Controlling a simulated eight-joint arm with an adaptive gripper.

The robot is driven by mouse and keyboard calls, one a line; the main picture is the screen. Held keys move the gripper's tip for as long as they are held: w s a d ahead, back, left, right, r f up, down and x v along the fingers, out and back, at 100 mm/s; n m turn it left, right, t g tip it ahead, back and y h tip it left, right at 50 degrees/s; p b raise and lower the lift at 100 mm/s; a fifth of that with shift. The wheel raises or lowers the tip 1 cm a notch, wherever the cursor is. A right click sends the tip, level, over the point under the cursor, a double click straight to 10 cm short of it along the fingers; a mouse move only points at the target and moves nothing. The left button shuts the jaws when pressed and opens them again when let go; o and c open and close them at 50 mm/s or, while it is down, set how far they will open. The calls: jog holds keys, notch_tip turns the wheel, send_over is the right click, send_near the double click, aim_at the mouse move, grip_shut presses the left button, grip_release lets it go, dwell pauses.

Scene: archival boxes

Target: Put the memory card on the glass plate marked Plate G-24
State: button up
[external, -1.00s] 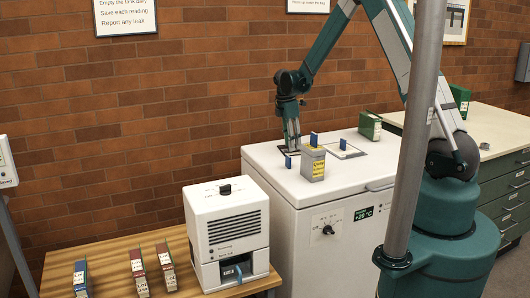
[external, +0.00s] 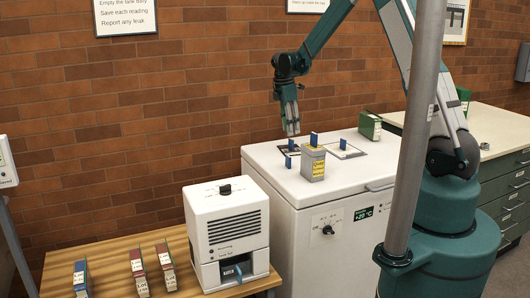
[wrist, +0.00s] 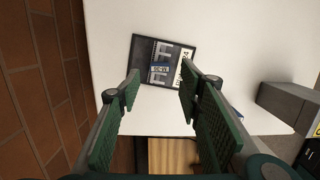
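A dark framed plate (external: 283,151) lies at the back left of the white lid. The wrist view shows it (wrist: 137,68) with grey-white panels and a pale label whose readable end is "24". The wrist view shows my gripper (wrist: 160,88) open, with nothing between the fingers.
A grey box (external: 313,167) with a yellow label stands near the lid's front left edge. Other blue pieces are at the box, on the lid (external: 288,162) and on a pale plate (external: 352,153). A green box (external: 370,126) stands at the back right.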

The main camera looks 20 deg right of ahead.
jog(key=shift+a+r, duration=0.2)
jog(key=shift+r, duration=1)
jog(key=shift+a+r, duration=0.15)
jog(key=shift+r, duration=1)
jog(key=s+d+r+m+t+y, duration=0.15)
jog(key=s+r+m+t, duration=0.25)
jog(key=s+r+m, duration=1.05)
jog(key=s+r+m+t, duration=0.1)
jog(key=s, duration=1.2)
jog(key=s+r+m+t, duration=0.2)
jog(key=s, duration=1.2)
jog(key=shift+d+r, duration=0.15)
jog(key=shift+r, duration=0.15)
